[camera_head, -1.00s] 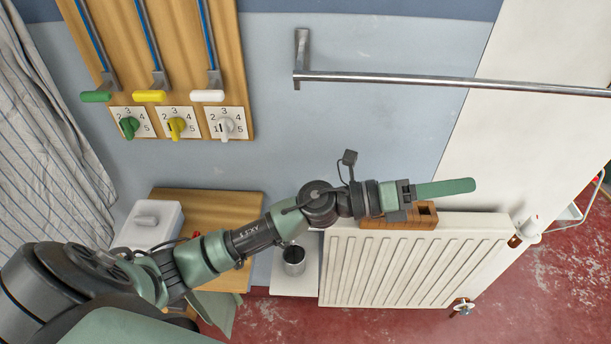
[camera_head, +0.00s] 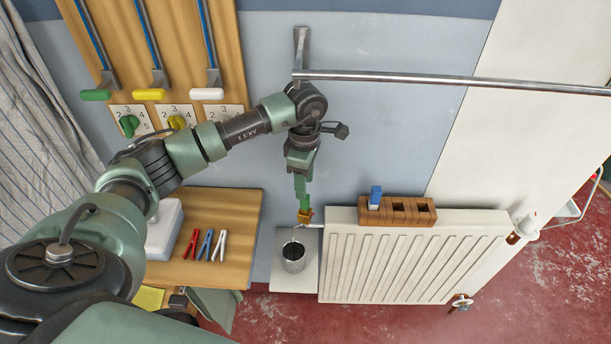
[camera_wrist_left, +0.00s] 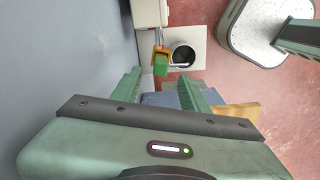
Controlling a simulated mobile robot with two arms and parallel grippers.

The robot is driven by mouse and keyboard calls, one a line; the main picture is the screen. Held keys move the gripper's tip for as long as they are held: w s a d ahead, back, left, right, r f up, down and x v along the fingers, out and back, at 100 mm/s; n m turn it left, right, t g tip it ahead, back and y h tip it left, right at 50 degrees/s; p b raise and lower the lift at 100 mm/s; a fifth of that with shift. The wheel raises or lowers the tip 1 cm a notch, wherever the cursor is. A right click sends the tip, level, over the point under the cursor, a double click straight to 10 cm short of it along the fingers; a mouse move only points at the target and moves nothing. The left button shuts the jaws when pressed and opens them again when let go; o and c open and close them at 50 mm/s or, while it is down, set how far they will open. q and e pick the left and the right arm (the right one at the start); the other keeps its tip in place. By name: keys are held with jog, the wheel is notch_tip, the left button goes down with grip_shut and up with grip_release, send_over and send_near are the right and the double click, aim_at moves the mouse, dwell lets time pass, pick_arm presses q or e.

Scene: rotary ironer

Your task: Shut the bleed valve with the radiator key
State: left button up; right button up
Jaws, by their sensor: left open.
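At the radiator's (camera_head: 410,260) upper left corner, an orange-yellow piece (camera_head: 305,215) sits at the bleed outlet. In the left wrist view a green block (camera_wrist_left: 160,68) shows on this orange piece (camera_wrist_left: 160,50); I cannot tell whether the green block is the radiator key. My left gripper (camera_head: 303,198) points down just above the outlet. In the wrist view its fingers (camera_wrist_left: 161,82) are apart, with the green block beyond the gap between them. A blue-handled piece (camera_head: 375,197) stands in the wooden block's left slot. My right gripper is not in view.
The slotted wooden block (camera_head: 410,218) rests on the radiator. A thin spout (camera_head: 297,232) reaches over a metal cup (camera_head: 294,263) on a pale shelf (camera_head: 283,284). A metal rail (camera_head: 450,81) runs above. Clothes pegs (camera_head: 205,245) lie on the wooden table (camera_head: 240,225).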

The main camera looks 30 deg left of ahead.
aim_at(305, 207)
pick_arm(q)
notch_tip(305, 207, down, 6)
jog(key=shift+d+f+p, duration=0.1)
jog(key=shift+p, duration=0.45)
grip_shut()
